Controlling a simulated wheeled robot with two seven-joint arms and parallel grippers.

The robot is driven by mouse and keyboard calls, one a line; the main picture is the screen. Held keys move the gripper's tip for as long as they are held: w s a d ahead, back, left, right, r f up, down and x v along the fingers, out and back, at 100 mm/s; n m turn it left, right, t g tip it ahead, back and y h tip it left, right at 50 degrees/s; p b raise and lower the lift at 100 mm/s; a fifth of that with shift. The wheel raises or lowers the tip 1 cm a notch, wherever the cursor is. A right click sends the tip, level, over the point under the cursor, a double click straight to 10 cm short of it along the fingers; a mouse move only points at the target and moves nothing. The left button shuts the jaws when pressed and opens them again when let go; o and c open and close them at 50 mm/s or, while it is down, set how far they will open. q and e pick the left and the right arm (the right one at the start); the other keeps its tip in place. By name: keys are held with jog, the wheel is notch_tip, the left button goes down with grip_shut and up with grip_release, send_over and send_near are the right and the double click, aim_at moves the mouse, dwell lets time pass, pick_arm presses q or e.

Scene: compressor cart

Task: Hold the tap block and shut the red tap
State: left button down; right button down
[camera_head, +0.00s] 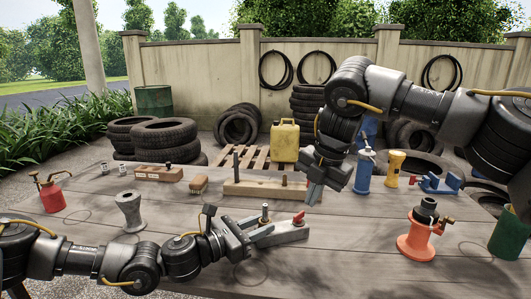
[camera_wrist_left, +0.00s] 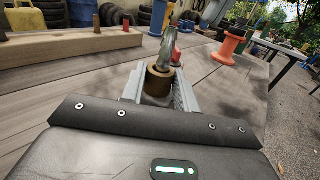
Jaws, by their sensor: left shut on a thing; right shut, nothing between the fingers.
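The tap block, a brown and brass-coloured body with a metal stem (camera_head: 265,213), sits between the fingers of my left gripper (camera_head: 280,232), which is shut on it. In the left wrist view the brown body (camera_wrist_left: 159,82) shows between the two grey fingers, with a bright metal part rising above it. The red tap (camera_head: 299,218) shows at the fingertip end; a red part also shows beyond the metal in the left wrist view (camera_wrist_left: 186,27). My right gripper (camera_head: 315,193) is shut and empty, pointing down above the table, behind and above the red tap and apart from it. The block's lower part is partly hidden.
A wooden rail with pegs (camera_head: 275,189) lies behind the block. An orange flanged stand (camera_head: 416,243) with a brass fitting is to the right. A grey spool (camera_head: 131,212) and a red can (camera_head: 52,197) are left. Blue and yellow items stand behind my right gripper.

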aim_at(299, 217)
jog(key=shift+f, duration=2.9)
jog(key=shift+w+a, duration=0.3)
jog(key=shift+w, duration=0.25)
jog(key=shift+w+d, duration=0.25)
jog(key=shift+d, duration=0.1)
jog(key=shift+w+d, duration=0.1)
jog(key=shift+w, duration=0.15)
jog(key=shift+w+d, duration=0.15)
jog(key=shift+w, duration=0.15)
jog(key=shift+d, duration=0.1)
jog(key=shift+s+d, duration=0.15)
jog(key=shift+d, duration=0.1)
